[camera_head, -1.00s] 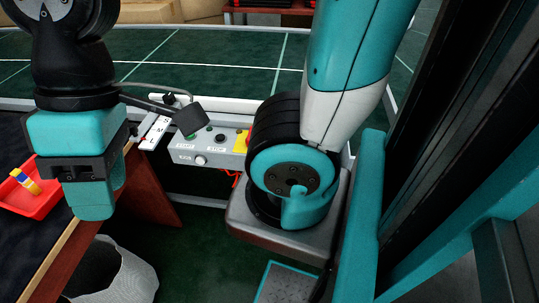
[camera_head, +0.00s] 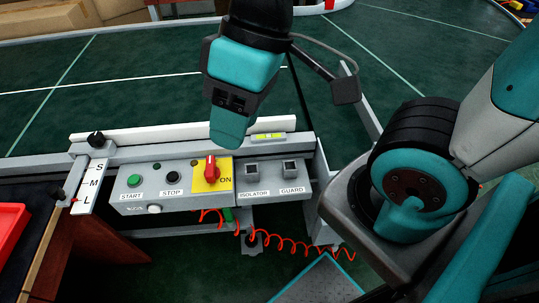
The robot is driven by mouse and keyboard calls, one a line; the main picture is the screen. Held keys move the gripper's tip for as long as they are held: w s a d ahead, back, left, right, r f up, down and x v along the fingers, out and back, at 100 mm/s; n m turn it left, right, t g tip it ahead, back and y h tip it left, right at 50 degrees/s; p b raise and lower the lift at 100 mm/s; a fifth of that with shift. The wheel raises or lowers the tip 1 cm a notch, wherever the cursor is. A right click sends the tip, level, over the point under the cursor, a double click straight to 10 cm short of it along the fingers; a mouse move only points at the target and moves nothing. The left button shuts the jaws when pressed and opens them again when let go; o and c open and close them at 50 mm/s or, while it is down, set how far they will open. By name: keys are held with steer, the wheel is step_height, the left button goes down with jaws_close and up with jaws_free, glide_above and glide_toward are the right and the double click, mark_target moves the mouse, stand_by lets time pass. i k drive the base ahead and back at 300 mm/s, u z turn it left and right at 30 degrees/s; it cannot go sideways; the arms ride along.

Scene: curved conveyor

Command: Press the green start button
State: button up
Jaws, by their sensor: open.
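The green start button (camera_head: 134,181) sits at the left of a grey control box (camera_head: 183,204), above the label START. A dark stop button (camera_head: 173,180) is to its right, above the label STOP. A red rotary switch (camera_head: 210,168) on a yellow plate marked ON comes after that. My gripper (camera_head: 230,138) hangs above and behind the red switch, right of the start button and apart from it. Its teal fingers point down and overlap in this view, so the gap between them is hidden. I see nothing held in it.
Isolator (camera_head: 252,170) and guard (camera_head: 290,168) sockets are right of the switch. A lever plate marked S, M, L (camera_head: 91,187) stands left of the box. A red coiled cable (camera_head: 278,242) hangs below. A red tray (camera_head: 12,218) is at the left edge.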

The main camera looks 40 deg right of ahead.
mark_target(134, 180)
steer(key=z, duration=0.8)
steer(key=k, duration=1.4)
steer(key=u, duration=0.55)
steer(key=i, duration=1.6)
